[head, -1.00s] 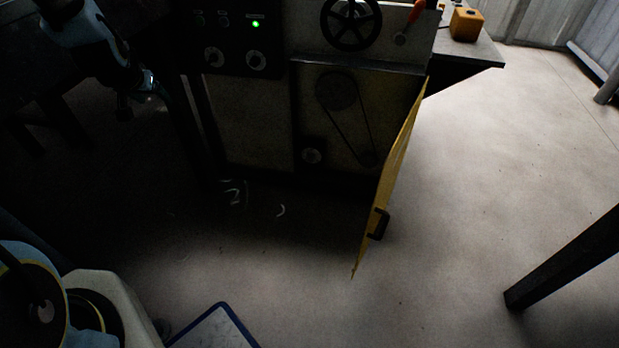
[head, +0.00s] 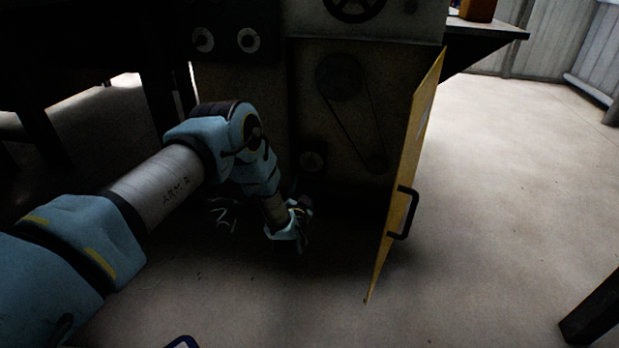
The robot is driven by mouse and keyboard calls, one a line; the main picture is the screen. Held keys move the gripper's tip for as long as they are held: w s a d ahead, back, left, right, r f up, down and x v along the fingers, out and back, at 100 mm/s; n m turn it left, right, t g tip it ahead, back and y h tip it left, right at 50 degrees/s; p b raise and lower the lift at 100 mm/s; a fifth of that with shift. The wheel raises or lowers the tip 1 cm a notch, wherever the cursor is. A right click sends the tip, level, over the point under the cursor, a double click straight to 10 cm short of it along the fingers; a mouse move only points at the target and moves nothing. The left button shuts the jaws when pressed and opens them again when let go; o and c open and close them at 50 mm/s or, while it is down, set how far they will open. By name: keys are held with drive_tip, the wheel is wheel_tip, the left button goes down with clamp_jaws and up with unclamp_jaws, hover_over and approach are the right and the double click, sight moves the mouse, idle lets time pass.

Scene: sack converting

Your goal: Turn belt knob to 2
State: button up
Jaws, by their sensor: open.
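The belt knob (head: 312,161) is a small round dial low on the left inside the open belt compartment of the dark machine. Its marks are too dark and small to read. A belt (head: 371,125) runs from a large upper pulley (head: 340,77) down to a small one at the lower right. My gripper (head: 303,212) is open and empty, just below and slightly left of the belt knob, apart from it in the picture. Its depth from the machine front is hard to judge, and its fingers are partly lost in shadow.
The yellow door (head: 408,170) with a black handle (head: 403,213) stands open to the right of the compartment. Two other dials (head: 203,40) (head: 248,40) sit on the upper panel. A handwheel (head: 352,6) is at the top.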

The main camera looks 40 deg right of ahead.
sight(310, 165)
drive_tip(key=b+x, duration=0.4)
drive_tip(key=x, duration=0.5)
drive_tip(key=shift+d+f, duration=0.1)
drive_tip(key=shift+d, duration=0.05)
drive_tip(key=shift+w+d, duration=0.4)
drive_tip(key=shift+d, duration=0.05)
clamp_jaws()
